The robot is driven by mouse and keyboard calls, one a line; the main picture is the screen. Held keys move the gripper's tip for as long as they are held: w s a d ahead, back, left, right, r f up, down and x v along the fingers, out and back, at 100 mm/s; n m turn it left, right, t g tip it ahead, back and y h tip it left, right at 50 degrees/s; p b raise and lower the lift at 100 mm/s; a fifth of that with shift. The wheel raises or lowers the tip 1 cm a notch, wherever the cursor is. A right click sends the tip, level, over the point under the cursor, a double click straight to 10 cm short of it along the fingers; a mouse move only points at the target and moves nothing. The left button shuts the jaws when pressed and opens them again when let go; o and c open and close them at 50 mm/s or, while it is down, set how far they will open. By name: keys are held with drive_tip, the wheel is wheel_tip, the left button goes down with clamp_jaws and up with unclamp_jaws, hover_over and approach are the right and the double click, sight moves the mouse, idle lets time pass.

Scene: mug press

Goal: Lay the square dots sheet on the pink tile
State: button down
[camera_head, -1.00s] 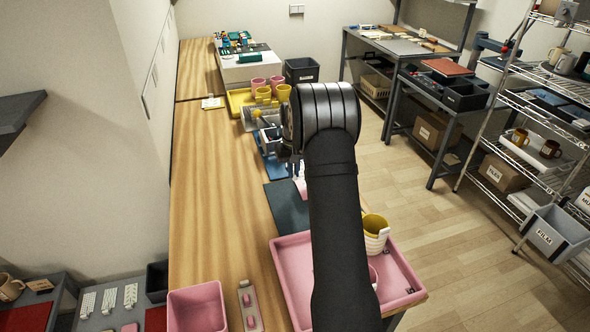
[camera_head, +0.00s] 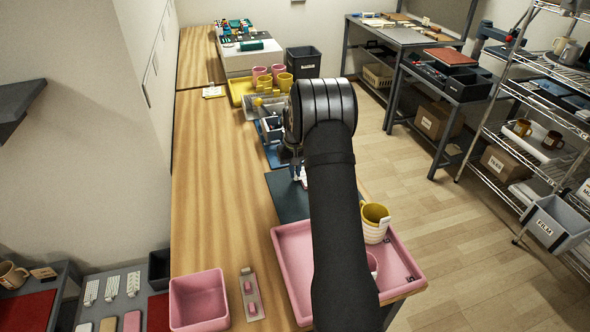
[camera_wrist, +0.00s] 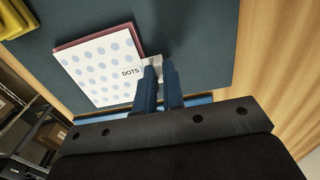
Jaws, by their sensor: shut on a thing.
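The square dots sheet (camera_wrist: 103,70) is white with pale blue dots and the word DOTS, and shows in the wrist view. It lies over the pink tile (camera_wrist: 95,33), whose dark pink edge shows along the sheet's far side and one end. I cannot tell whether the sheet touches the tile. My gripper (camera_wrist: 158,72) has its blue fingers shut on the sheet's pale tab at the DOTS edge. In the head view my gripper (camera_head: 296,172) is over the dark mat, largely hidden by my arm, and a small white part of the sheet (camera_head: 304,181) shows.
The dark mat (camera_head: 284,198) lies on the wooden bench. A pink bin (camera_head: 198,300) stands front left. Yellow and pink mugs stand farther back. The bench's left side is clear.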

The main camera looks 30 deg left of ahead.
drive_tip(key=c, duration=1.5)
unclamp_jaws()
drive_tip(key=shift+o, duration=0.2)
wheel_tip(320, 180, up, 18)
drive_tip(key=shift+f, duration=0.25)
wheel_tip(320, 180, down, 16)
drive_tip(key=shift+r, duration=0.1)
